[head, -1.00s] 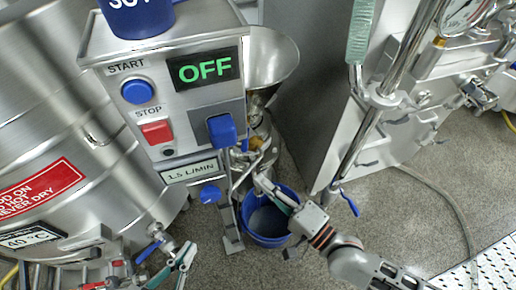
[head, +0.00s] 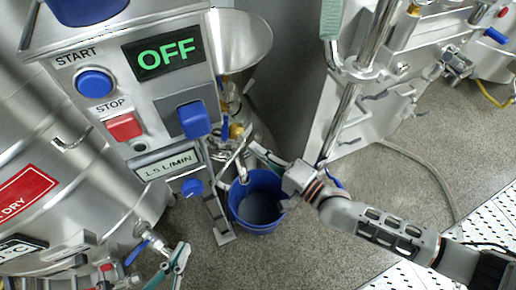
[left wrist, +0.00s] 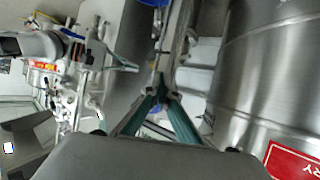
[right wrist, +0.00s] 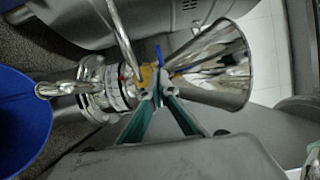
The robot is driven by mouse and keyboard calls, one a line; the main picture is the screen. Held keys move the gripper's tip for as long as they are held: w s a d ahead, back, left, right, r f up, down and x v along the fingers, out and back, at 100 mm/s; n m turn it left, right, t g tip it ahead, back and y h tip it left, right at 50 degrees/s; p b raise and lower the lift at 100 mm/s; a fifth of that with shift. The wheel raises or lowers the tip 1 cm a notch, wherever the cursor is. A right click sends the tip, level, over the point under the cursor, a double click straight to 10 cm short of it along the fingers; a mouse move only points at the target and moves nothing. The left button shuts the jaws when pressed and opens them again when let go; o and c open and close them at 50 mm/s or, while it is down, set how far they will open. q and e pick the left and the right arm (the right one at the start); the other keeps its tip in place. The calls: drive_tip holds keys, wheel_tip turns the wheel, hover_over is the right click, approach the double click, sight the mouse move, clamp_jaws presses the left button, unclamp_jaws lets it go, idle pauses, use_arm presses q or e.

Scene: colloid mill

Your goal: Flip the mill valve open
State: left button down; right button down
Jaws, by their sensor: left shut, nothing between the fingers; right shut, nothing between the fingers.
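The steel mill (right wrist: 110,88) stands behind the control box, with a shiny funnel hopper (right wrist: 218,62). A yellow valve fitting (right wrist: 148,76) with a small blue lever (right wrist: 159,56) sits at the hopper's base. The lever also shows in the head view (head: 224,124), partly hidden by the box. My right gripper (head: 254,148) is shut and empty, pointing at the mill. In the right wrist view its tips (right wrist: 158,93) appear just below the yellow fitting; contact cannot be told. My left gripper (head: 184,250) is shut and empty at the bottom, beside the big tank's outlet.
A blue bucket (head: 236,212) stands on the floor under the mill spout. The control box (head: 150,105) reads OFF, with START and STOP buttons and blue knobs. A steel tank (head: 95,190) fills the left. A steel machine with pipes (head: 350,110) stands right; the floor ahead is free.

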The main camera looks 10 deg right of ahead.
sight(225, 131)
use_arm(q)
drive_tip(key=shift+w+d+r+n+b, duration=0.3)
drive_tip(key=shift+d+r+b, duration=0.15)
drive_tip(key=shift+b, duration=0.1)
use_arm(e)
drive_tip(key=x, duration=0.7)
drive_tip(key=shift+a, duration=0.15)
